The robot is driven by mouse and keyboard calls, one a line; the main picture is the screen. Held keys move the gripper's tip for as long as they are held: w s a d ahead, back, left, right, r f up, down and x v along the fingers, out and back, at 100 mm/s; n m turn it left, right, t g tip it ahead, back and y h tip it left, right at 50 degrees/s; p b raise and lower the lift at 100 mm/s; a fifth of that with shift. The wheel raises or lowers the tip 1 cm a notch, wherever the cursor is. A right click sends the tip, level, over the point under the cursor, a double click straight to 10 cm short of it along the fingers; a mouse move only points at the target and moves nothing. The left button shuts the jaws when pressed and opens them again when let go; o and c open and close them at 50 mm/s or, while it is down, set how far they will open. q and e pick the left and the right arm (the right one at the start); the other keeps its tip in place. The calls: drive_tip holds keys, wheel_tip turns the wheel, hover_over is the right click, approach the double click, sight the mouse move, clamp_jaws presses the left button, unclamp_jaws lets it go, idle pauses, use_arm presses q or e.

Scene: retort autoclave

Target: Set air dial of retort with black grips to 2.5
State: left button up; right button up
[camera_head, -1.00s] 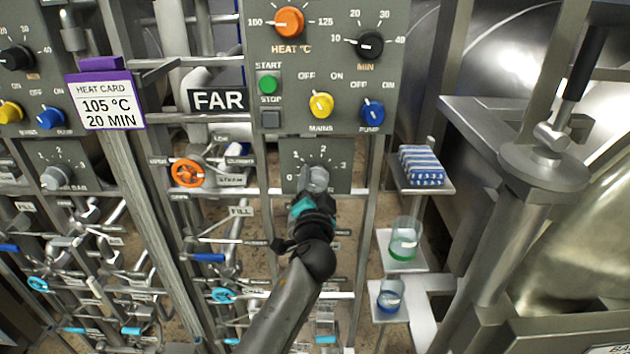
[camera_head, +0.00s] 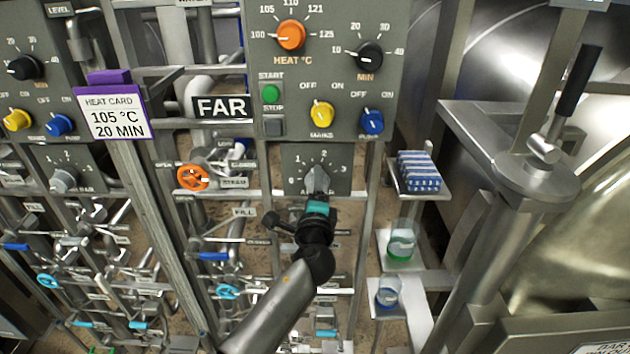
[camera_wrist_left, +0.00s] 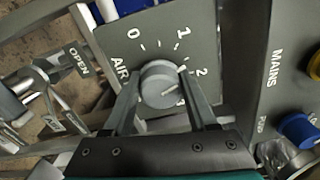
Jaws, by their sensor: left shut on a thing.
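The grey air dial (camera_wrist_left: 160,84) sits on a grey plate marked 0 to 3 (camera_head: 330,160), below the control panel beside the FAR sign. In the wrist view a pale line on the dial points roughly toward 2; its exact reading is hard to tell. My left gripper (camera_head: 317,180) is on this dial, and in the wrist view its two fingers (camera_wrist_left: 164,100) stand on either side of the knob, shut on it. In the head view the gripper partly hides the dial. A black grip (camera_head: 579,80) shows on a lever at the right. My right gripper is not in view.
Above are an orange heat knob (camera_head: 291,34), a black minute knob (camera_head: 369,55), yellow (camera_head: 321,113) and blue (camera_head: 372,121) switches. A second air dial (camera_head: 64,179) is at left. Shelves with a blue-white stack (camera_head: 419,172) and beakers (camera_head: 402,240) stand close right.

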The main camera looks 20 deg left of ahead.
use_arm(q)
drive_tip(key=m, duration=0.1)
drive_tip(key=m+p, duration=0.1)
drive_tip(key=m, duration=0.2)
drive_tip(key=shift+r+p, duration=0.25)
drive_tip(key=shift+p, duration=0.1)
drive_tip(key=m+p, duration=0.1)
drive_tip(key=m, duration=0.2)
drive_tip(key=shift+m+p, duration=0.3)
drive_tip(key=shift+p, duration=0.05)
drive_tip(key=shift+d+m+p, duration=0.15)
drive_tip(key=shift+m+p, duration=1)
drive_tip(key=shift+m, duration=1.35)
drive_tip(key=o, duration=1.4)
drive_tip(key=shift+f, duration=0.1)
drive_tip(key=shift+c, duration=0.2)
